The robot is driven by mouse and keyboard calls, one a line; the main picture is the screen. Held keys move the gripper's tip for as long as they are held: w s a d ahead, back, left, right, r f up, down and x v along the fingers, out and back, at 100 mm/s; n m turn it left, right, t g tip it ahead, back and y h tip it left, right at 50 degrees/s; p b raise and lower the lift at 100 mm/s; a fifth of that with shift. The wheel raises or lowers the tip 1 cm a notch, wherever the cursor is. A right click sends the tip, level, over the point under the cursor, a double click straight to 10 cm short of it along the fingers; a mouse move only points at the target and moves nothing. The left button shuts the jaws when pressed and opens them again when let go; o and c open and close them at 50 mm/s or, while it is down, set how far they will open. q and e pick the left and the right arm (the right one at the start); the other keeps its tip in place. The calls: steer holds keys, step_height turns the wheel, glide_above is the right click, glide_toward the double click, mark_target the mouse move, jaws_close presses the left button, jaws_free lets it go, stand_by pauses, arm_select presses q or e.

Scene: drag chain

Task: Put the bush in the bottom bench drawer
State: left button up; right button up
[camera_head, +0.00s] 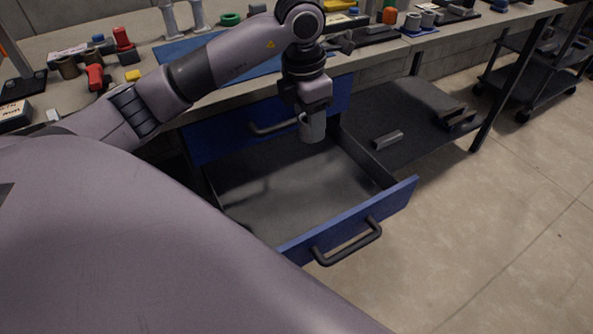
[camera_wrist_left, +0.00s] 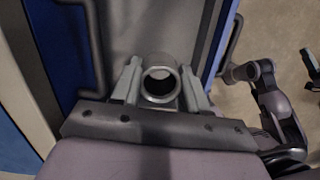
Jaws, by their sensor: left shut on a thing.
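The bush, a grey metal cylinder with a round bore, is held in my left gripper. In the left wrist view the bush (camera_wrist_left: 160,84) sits between the two fingers of my left gripper (camera_wrist_left: 161,92), which is shut on it. In the head view the bush (camera_head: 312,128) hangs below my left gripper (camera_head: 306,112), over the back part of the open bottom drawer. The bottom drawer (camera_head: 350,236) has a blue front, a dark handle and an empty grey floor (camera_head: 290,190). My right gripper is not clearly seen in the head view.
A blue upper drawer (camera_head: 215,138) is closed behind. The bench top (camera_head: 60,95) holds several tools and parts. A dark lower shelf (camera_head: 400,110) with a grey block (camera_head: 387,140) is to the right. Open floor (camera_head: 500,240) lies at the right.

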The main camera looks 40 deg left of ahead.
arm_select(q)
steer(key=f+n, duration=0.1)
steer(key=n, duration=0.2)
steer(key=b, duration=0.3)
glide_above(305, 198)
steer(key=f, duration=1.6)
steer(key=shift+s, duration=0.2)
steer(key=shift+f, duration=2.1)
steer(key=shift+b, duration=0.3)
steer(key=shift+f, duration=0.2)
steer(key=o, duration=1.2)
steer(key=shift+o, duration=0.2)
